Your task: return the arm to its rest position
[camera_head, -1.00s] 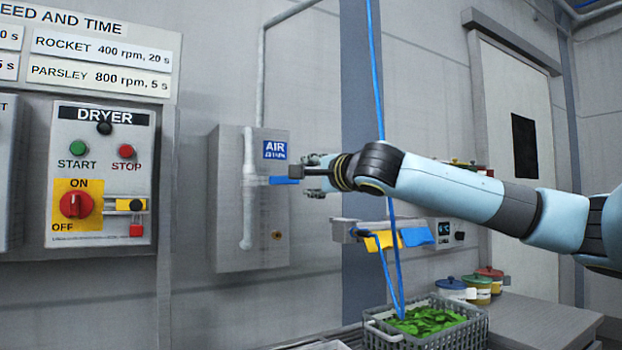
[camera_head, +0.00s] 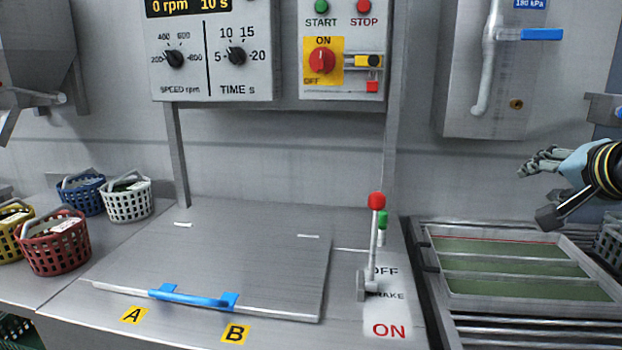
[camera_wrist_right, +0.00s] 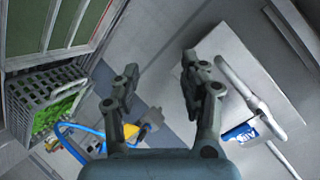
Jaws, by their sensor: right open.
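My right gripper (camera_head: 538,190) is at the right of the head view, below and to the right of the grey air box. Its fingers are apart with nothing between them; the right wrist view also shows the two open fingers (camera_wrist_right: 157,85). The blue valve lever (camera_head: 541,34) on the air box (camera_head: 465,100) lies level, clear of the gripper. My left gripper is not in view.
Below my right gripper is a sink with green water (camera_head: 520,268). The grey crate of leaves (camera_wrist_right: 18,100) is left in the wrist view. A red-knobbed brake lever (camera_head: 376,202) stands beside the closed lid (camera_head: 230,250). Small baskets (camera_head: 128,203) are at left.

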